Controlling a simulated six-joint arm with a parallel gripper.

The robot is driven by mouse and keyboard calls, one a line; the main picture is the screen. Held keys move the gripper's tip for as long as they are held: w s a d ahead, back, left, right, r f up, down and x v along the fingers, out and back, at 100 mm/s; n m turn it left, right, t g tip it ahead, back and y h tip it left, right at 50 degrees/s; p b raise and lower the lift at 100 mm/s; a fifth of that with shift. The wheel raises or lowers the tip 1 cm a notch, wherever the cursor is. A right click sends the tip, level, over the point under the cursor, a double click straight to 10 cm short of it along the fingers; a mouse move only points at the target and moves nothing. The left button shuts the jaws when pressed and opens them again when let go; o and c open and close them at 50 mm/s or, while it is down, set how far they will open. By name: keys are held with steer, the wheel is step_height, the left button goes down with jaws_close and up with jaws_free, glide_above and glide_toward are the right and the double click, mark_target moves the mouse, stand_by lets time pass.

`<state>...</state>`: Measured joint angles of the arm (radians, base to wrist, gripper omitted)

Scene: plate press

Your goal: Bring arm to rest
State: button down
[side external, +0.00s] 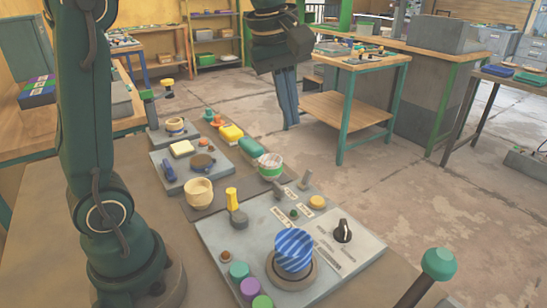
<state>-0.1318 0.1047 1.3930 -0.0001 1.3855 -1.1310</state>
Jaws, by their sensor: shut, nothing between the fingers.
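My gripper (290,124) hangs fingers-down in the upper middle of the side view. Its two long blue-grey fingers are together with nothing between them. In the picture it lies above and behind the control panel (350,262) and clear of the small items. A blue striped round piece (294,249) sits on a round base on the panel. My dark green arm rises at the left, and its upper links run out of the top of the picture.
A green-knobbed lever (439,264) rises at the right front. A wooden-topped table (360,62) stands behind the gripper.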

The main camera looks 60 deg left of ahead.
steer(key=s+d+f+m+t, duration=0.1)
steer(key=s+d+f+m, duration=0.1)
steer(key=s+m, duration=0.5)
steer(key=s+d+f+m+t, duration=0.1)
steer(key=s+f+m, duration=0.4)
steer(key=s+m, duration=0.1)
steer(key=shift+s+d+m+t, duration=0.3)
steer(key=shift+s+d+m, duration=0.1)
steer(key=shift+m, duration=0.3)
steer(key=shift+f, duration=0.1)
